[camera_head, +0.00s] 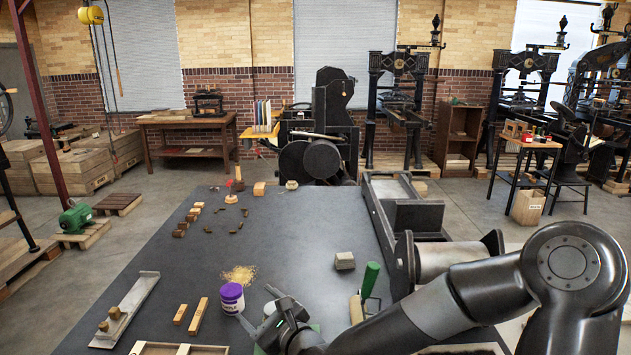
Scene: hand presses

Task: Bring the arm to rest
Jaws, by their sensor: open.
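My gripper (258,313) is at the lower middle of the picture, low over the near part of the dark table (190,265). Its fingers point left and are spread open. A white tub with a purple lid (231,297) stands just left of the fingertips; I cannot tell whether they touch it. Nothing shows between the fingers. My arm reaches in from the right edge, over the near right part of the table. Part of the gripper's underside is hidden.
Two wooden strips (198,316) and a metal tray (130,306) lie left. The table's middle is mostly clear.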

